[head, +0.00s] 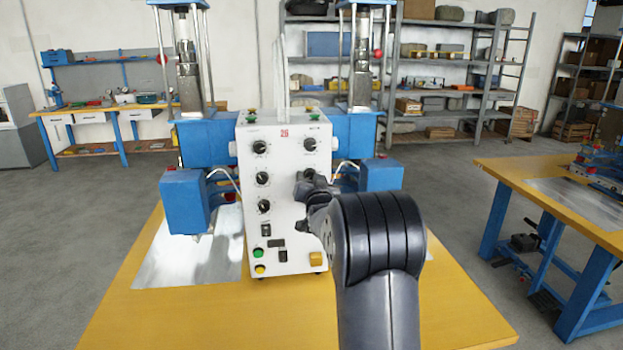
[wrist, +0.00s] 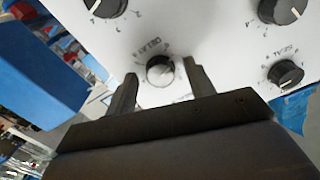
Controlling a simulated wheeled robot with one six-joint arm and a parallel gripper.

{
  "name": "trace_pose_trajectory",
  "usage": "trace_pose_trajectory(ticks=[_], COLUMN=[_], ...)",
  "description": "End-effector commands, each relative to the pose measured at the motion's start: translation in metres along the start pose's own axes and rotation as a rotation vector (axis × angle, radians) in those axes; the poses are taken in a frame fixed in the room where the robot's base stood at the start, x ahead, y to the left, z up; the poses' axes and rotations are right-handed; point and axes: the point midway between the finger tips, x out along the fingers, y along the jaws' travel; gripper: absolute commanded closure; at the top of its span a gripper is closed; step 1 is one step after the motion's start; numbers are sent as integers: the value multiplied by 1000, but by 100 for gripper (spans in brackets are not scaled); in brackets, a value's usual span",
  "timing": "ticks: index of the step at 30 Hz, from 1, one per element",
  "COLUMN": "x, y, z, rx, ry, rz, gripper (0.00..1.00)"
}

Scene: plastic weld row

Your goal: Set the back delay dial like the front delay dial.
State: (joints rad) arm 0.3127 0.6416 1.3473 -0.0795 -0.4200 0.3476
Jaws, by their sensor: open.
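A white control box (head: 285,225) stands on the yellow table and carries dark dials in two columns. In the head view my gripper (head: 308,188) is in front of its right column, and my arm hides the lower dials there. In the wrist view my gripper (wrist: 160,76) is open, with one finger on each side of a dial (wrist: 160,71) labelled DELAY. I see no finger clearly touching it. Its pointer is hard to read. Which delay dial this is, front or back, I cannot tell. The other delay dial's setting is too small to read.
Other dials (wrist: 105,5) (wrist: 286,73) sit close by on the panel, one labelled SEAL. Blue machine blocks (head: 185,200) (head: 383,175) flank the box. Buttons (head: 259,254) line its lower front. A second yellow table (head: 560,200) stands at right.

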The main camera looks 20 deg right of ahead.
Motion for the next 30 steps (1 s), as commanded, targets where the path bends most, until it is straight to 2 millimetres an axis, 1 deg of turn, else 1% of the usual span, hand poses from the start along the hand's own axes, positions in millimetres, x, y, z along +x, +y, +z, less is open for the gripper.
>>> trace_pose_trajectory(ticks=[9, 25, 30], x=[2, 2, 2], y=[0, 0, 0], z=[0, 0, 0], rx=[0, 0, 0], ry=[-1, -1, -1], rz=[0, 0, 0], gripper=[49, 92, 93])
